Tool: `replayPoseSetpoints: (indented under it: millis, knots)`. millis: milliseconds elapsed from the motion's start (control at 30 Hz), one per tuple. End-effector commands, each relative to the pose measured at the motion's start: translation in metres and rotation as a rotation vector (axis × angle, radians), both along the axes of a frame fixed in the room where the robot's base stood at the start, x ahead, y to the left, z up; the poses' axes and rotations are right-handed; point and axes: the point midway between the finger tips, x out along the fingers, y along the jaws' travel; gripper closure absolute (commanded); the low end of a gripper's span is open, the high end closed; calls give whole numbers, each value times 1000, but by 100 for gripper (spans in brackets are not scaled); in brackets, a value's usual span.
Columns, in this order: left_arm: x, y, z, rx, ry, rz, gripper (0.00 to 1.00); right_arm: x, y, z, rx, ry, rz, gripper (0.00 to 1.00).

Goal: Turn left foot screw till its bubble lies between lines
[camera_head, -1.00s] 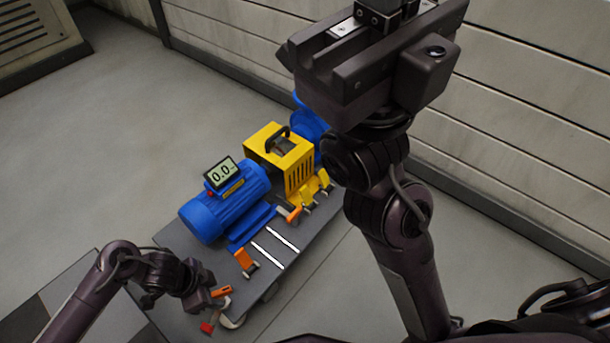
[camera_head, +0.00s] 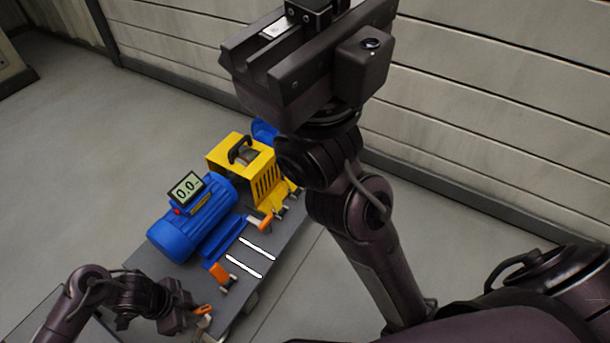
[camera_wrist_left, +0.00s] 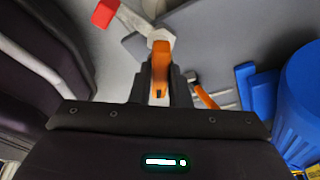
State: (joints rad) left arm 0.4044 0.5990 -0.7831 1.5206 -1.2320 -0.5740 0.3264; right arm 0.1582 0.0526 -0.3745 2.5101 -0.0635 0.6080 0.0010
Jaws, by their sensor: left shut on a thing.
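My left gripper (camera_head: 192,317) is at the near left corner of the grey skid plate (camera_head: 262,262). In the left wrist view, its fingers (camera_wrist_left: 160,88) are shut on an orange handle (camera_wrist_left: 160,62). A grey metal piece with a red end (camera_wrist_left: 106,12) lies just beyond that handle. Other orange levers (camera_head: 219,274) stand along the plate's near side. I cannot make out a bubble or its lines in these views. My right arm rises in front in the head view; its gripper (camera_head: 310,14) is cut by the top edge, so its fingers are unclear.
A blue motor (camera_head: 178,236) with a display reading 0.0 (camera_head: 187,188) sits on the plate. A yellow guard (camera_head: 232,160) stands behind it. Two white strips (camera_head: 243,265) lie on the plate's near side. A panelled wall (camera_head: 490,110) runs behind; grey floor is clear at left.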

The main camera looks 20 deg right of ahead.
Motion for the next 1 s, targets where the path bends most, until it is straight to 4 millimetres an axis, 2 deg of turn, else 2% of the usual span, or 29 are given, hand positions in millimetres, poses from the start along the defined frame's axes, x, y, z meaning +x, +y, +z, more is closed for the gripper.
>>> replayPoseSetpoints:
  millis: [100,367,567,767,800,1000]
  knots:
    - [-2,0,-2,2,5,-77,100,0,0,0,0,1,0,100]
    - [-3,0,-3,2,7,-104,100,0,0,-1,0,1,0,100]
    - [-4,0,-4,4,9,-311,100,1,0,-7,0,3,0,100]
    - [-7,1,-4,3,14,-318,100,1,0,-7,0,6,-1,100]
    - [-7,1,-4,3,15,-318,79,1,0,-7,0,6,-1,100]
    - [-6,1,-4,4,14,-315,56,1,0,-7,0,6,-1,100]
